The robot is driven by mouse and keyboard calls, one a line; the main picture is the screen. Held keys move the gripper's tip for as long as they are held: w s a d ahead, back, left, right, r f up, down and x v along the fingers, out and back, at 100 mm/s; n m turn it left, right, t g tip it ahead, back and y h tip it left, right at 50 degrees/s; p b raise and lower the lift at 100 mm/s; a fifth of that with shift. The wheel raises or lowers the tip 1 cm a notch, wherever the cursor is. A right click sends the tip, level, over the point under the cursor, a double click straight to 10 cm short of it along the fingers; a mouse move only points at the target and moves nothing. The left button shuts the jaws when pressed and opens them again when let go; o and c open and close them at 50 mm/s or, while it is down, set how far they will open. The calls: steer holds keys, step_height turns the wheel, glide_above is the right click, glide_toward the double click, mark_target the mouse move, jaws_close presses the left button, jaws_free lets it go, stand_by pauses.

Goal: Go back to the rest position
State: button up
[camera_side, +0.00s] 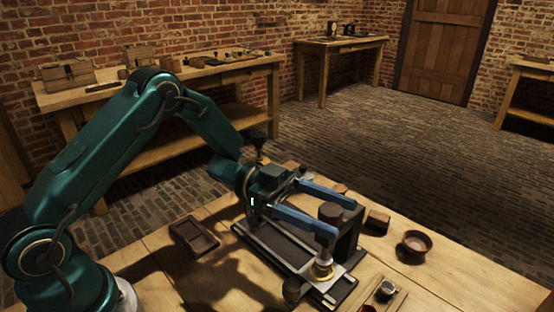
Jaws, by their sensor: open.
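My gripper (328,213) has two long blue fingers, spread apart, with nothing seen held between them. It reaches right over a dark rectangular tray (248,238) with a light metal edge on the wooden table. A dark block stand with a round top (331,211) shows between and just beyond the fingers. Below the nearer fingertip a brass round piece (322,270) sits on a pale plate at the tray's right end. I cannot tell whether that fingertip touches it.
A small open wooden box (194,238) lies left of the tray. A dark round piece (292,291) is at the front. Bare table lies at the far right.

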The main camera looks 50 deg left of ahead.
steer(key=shift+v, duration=0.8)
